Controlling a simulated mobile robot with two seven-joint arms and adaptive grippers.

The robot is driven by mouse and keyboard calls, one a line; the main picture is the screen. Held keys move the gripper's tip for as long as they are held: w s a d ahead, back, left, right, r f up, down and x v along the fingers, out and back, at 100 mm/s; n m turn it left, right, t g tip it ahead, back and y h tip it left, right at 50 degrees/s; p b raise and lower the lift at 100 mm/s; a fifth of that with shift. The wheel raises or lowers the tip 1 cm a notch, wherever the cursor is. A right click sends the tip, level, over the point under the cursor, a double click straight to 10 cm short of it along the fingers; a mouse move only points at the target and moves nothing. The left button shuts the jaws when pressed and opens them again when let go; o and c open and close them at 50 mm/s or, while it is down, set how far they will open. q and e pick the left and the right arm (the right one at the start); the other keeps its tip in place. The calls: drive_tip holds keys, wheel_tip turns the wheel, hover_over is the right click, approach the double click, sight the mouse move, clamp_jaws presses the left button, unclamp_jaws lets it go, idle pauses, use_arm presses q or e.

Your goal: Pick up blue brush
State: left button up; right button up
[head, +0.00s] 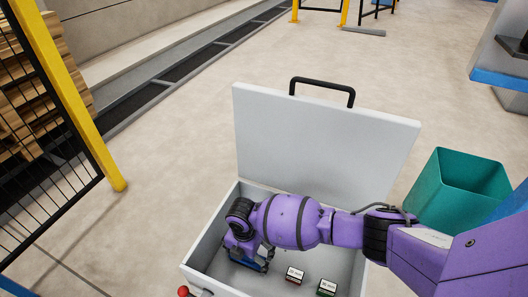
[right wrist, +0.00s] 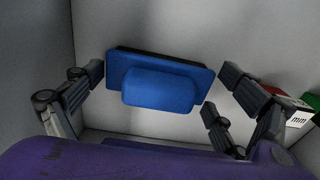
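The blue brush (right wrist: 160,88) lies in the white open case (head: 212,242), seen in the right wrist view with a raised blue grip and a dark edge. In the head view only a bit of its blue (head: 243,263) shows under my right gripper (head: 249,258). In the right wrist view my right gripper (right wrist: 162,78) is open, with fingers on both sides of the brush. The fingertips are close to its left and right edges; I cannot tell whether they touch. My left gripper is not in view.
A red-and-white small box (head: 294,276) and a green-and-white one (head: 326,288) lie in the case right of the gripper. The raised lid (head: 320,135) stands behind. A teal bin (head: 455,190) is at right, a yellow-framed fence (head: 75,100) at left.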

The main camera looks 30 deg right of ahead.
drive_tip(key=shift+w+a+r, duration=0.1)
drive_tip(key=shift+w+r, duration=0.05)
drive_tip(key=shift+w, duration=0.05)
drive_tip(key=c, duration=0.6)
wheel_tip(320, 180, up, 10)
drive_tip(key=p, duration=0.3)
drive_tip(key=shift+f+p, duration=0.25)
drive_tip(key=shift+p, duration=0.1)
drive_tip(key=shift+r, duration=0.3)
drive_tip(key=o, duration=0.5)
drive_tip(key=c, duration=0.3)
drive_tip(key=shift+c, duration=0.2)
